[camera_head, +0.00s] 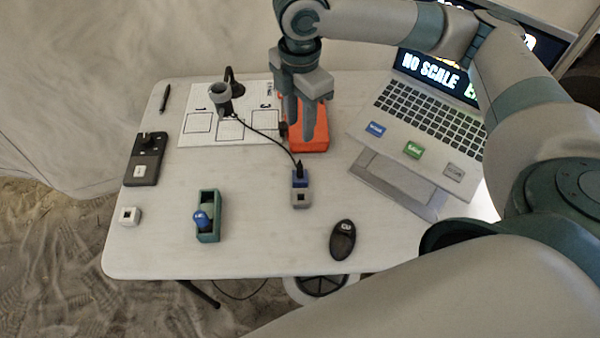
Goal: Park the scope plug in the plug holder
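The scope plug (299,167) is a small black plug on the end of a thin black cable. It stands at the back of a blue block, apparently seated in it. The blue block (301,180) adjoins a grey block (301,199) with a dark square opening; I cannot tell which part is the plug holder. The cable runs back left to the grey and black scope (221,96). My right gripper (301,130) points down over the orange box (318,140), behind the plug and apart from it. Its fingers look spread, with nothing visible between them. My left gripper is out of view.
A laptop (425,115) on a stand fills the right side. A black mouse (342,240) lies at the front. A green holder (209,228) with a blue-topped item, a white block (130,215), a dark device (144,160) and a pen (165,97) are left. The front middle is clear.

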